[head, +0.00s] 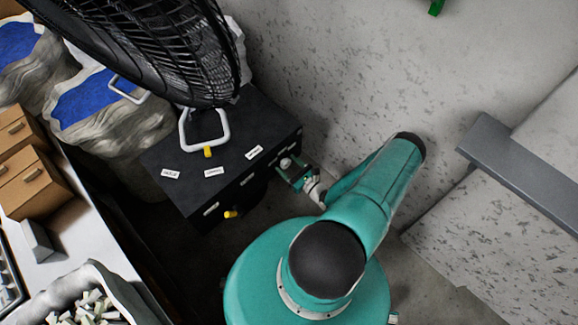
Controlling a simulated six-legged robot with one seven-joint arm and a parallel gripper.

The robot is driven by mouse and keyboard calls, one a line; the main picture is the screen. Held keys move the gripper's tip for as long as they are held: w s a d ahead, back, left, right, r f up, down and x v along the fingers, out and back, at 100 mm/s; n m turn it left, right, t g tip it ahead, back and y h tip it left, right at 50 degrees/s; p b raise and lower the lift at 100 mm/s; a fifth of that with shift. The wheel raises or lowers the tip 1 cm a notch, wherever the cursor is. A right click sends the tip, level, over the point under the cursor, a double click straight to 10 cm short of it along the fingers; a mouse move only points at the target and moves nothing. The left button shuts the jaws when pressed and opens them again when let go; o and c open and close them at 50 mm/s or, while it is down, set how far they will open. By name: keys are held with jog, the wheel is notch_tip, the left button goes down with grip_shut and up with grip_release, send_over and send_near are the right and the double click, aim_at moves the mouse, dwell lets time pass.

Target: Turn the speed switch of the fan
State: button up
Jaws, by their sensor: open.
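The black fan (165,45) with a wire cage stands at the top left, above a black box (230,135) with several small white labels on its top and front. A yellow piece (208,152) shows at the foot of the white fan bracket, and another yellow piece (231,214) sticks out of the box's front. I cannot tell which part is the speed switch. My gripper (289,168) is open at the right part of the box's front. A small pale round part (286,162) shows by the fingers; whether they touch it is unclear.
Grey sacks with blue contents (90,100) stand behind the box at left. Cardboard boxes (30,165) and a bin of white pieces (85,305) are on a white surface at left. A grey ledge (525,175) juts in at right.

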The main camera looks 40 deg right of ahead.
jog(key=c, duration=1)
jog(key=shift+o, duration=0.2)
jog(key=shift+m, duration=0.3)
jog(key=m, duration=0.9)
jog(key=shift+m, duration=0.4)
jog(key=m, duration=0.5)
jog(key=shift+m, duration=2.3)
